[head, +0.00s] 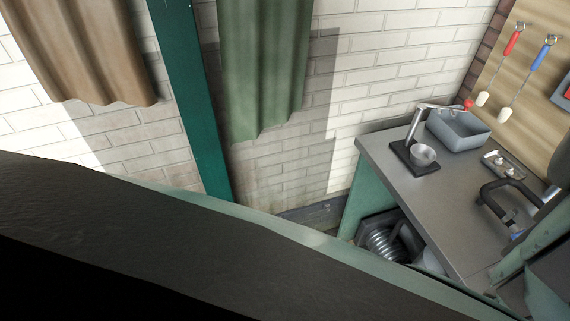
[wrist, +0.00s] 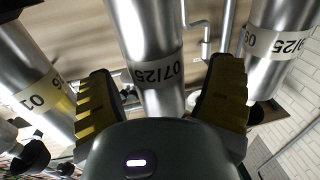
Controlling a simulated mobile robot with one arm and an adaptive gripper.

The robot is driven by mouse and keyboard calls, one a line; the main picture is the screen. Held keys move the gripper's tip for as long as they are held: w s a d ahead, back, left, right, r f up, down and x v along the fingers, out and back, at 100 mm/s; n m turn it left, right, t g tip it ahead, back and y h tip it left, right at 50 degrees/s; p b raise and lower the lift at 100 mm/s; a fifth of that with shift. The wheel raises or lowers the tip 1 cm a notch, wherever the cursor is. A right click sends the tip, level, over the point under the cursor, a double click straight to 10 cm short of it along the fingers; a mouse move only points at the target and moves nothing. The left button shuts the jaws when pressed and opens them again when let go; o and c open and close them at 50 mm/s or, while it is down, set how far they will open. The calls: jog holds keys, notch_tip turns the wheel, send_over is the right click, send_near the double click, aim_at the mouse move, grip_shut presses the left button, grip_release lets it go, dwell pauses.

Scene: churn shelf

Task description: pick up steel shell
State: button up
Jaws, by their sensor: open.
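Several steel cylinders show in the wrist view. The middle steel shell (wrist: 148,38) carries a pale label reading 07/25. A second steel shell (wrist: 30,82) leans across the left side with a label ending in 01. My gripper (wrist: 165,72) is open, with ridged yellow-and-black pads. The middle shell lies between the two fingers in the picture; I see no clear contact and cannot tell the depth. I cannot make out these shells in the head view.
A grey-topped bench (head: 400,185) stands at the right, bearing a lever device (head: 422,160), a grey bin (head: 460,130) and a small tray (head: 505,164). Red and blue tools (head: 513,42) hang on the wood board. Curtains (head: 265,65) hang by the brick wall. Thin pipes (wrist: 206,40) run behind the shells.

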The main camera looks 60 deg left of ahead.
grip_shut()
dwell(0.7)
jog(key=shift+r, duration=0.1)
jog(key=shift+r+p, duration=0.45)
jog(key=shift+p, duration=0.1)
notch_tip(320, 180, up, 3)
jog(key=p, duration=0.3)
jog(key=shift+r, duration=0.1)
jog(key=s+a+p, duration=0.2)
jog(key=s, duration=0.5)
jog(key=s+a+p, duration=0.2)
jog(key=s, duration=0.6)
jog(key=shift+a+r+p, duration=0.3)
jog(key=shift+a+r, duration=0.1)
